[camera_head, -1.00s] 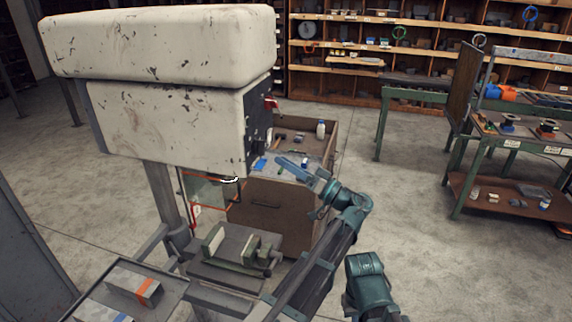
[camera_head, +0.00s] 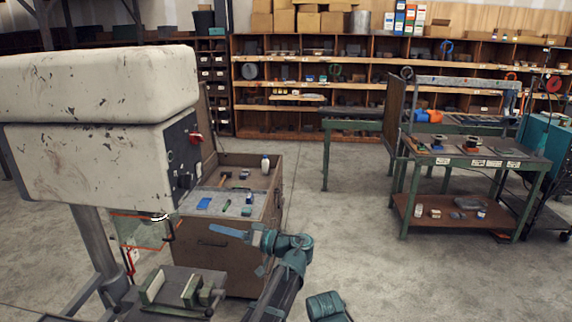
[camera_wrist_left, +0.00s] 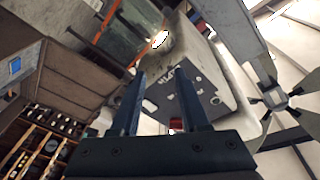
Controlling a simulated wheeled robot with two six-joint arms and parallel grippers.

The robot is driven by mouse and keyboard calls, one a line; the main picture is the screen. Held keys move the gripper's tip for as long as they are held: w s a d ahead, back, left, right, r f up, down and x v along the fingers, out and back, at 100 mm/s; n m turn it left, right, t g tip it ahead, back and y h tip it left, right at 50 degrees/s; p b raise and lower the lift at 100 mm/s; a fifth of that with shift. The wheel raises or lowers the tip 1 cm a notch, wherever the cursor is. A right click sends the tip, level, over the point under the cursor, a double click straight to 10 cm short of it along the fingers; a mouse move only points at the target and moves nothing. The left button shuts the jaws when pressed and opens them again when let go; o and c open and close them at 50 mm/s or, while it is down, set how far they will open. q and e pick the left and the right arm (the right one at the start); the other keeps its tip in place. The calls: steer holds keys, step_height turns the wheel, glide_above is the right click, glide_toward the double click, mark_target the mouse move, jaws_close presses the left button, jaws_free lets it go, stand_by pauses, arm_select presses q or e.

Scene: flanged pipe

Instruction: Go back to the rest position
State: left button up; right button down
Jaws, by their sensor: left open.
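My left gripper (camera_head: 236,238) is raised beside the large worn cream machine, in front of the wooden cabinet. In the left wrist view its two dark fingers (camera_wrist_left: 158,98) stand apart with nothing between them. A teal part of my arm (camera_head: 328,306) shows at the bottom edge. My right gripper is not seen.
The cream machine (camera_head: 95,85) stands close on the left, with a vise (camera_head: 175,292) below. The wooden cabinet (camera_head: 215,255) holds small tools and a bottle. A green workbench (camera_head: 490,165) stands at the right. Open floor (camera_head: 365,230) lies between. Shelves (camera_head: 300,70) line the back.

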arm_select(q)
steer(key=s+a+f+m+g+h, duration=0.1)
steer(key=s+f+m+h, duration=0.1)
steer(key=s+f+h, duration=0.55)
steer(key=s+a+f+m+g+h, duration=0.1)
steer(key=s+f+m+g+h, duration=0.2)
steer(key=f, duration=0.8)
steer(key=s+d+f+m+h+b, duration=0.1)
steer(key=s+d+f+m+h, duration=0.2)
steer(key=s+d, duration=0.3)
steer(key=s+d+f+m+h, duration=0.3)
steer(key=s+d, duration=0.3)
steer(key=d, duration=0.7)
steer(key=shift+d+f+b, duration=0.2)
steer(key=shift+b, duration=0.2)
steer(key=shift+h, duration=0.25)
